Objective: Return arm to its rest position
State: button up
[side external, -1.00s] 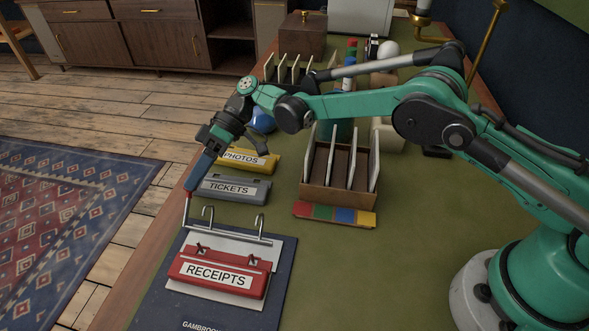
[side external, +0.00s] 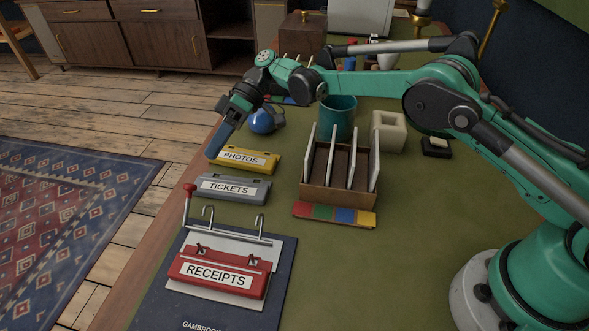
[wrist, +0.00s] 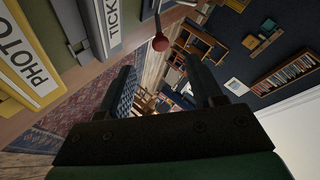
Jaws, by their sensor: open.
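My gripper (side external: 222,133) is in the air at the left edge of the green desk in the side external view, near the yellow PHOTOS holder (side external: 246,158). In the wrist view my gripper (wrist: 168,88) has its two dark fingers apart with nothing between them. The yellow PHOTOS holder (wrist: 28,58) and the grey TICKETS holder (wrist: 108,22) show at the upper left there. The red RECEIPTS holder (side external: 219,275) lies on a white sheet over a dark blue board, by two metal hooks. A red knob (side external: 189,188) stands on a rod behind it, apart from my gripper.
A wooden rack with upright white dividers (side external: 338,190) stands mid-desk, with a coloured strip (side external: 334,214) before it. A teal cup (side external: 340,116), a blue round object (side external: 264,121) and a cream block (side external: 388,131) stand behind. The desk's right front is clear.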

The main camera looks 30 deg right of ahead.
jog(key=shift+r, duration=0.1)
jog(key=shift+d+r, duration=0.2)
jog(key=shift+r, duration=0.1)
jog(key=s+d+r+m+t+h, duration=0.35)
jog(key=d+r+m+t, duration=0.25)
jog(key=d+r, duration=0.2)
jog(key=s+d+m+t+h, duration=0.1)
jog(key=s+d+h, duration=0.1)
jog(key=s+d, duration=0.2)
jog(key=s+d+f+m+t+h, duration=0.1)
jog(key=s+d+m+t+h, duration=0.1)
jog(key=s+d+h, duration=0.1)
jog(key=s+d+m+t+h, duration=0.2)
jog(key=s+d, duration=0.3)
jog(key=shift+s+f, duration=0.2)
jog(key=shift+s, duration=0.1)
jog(key=shift+s+d+f+m+t+h, duration=0.25)
jog(key=shift+s+m+t+h, duration=0.05)
jog(key=shift+h, duration=0.05)
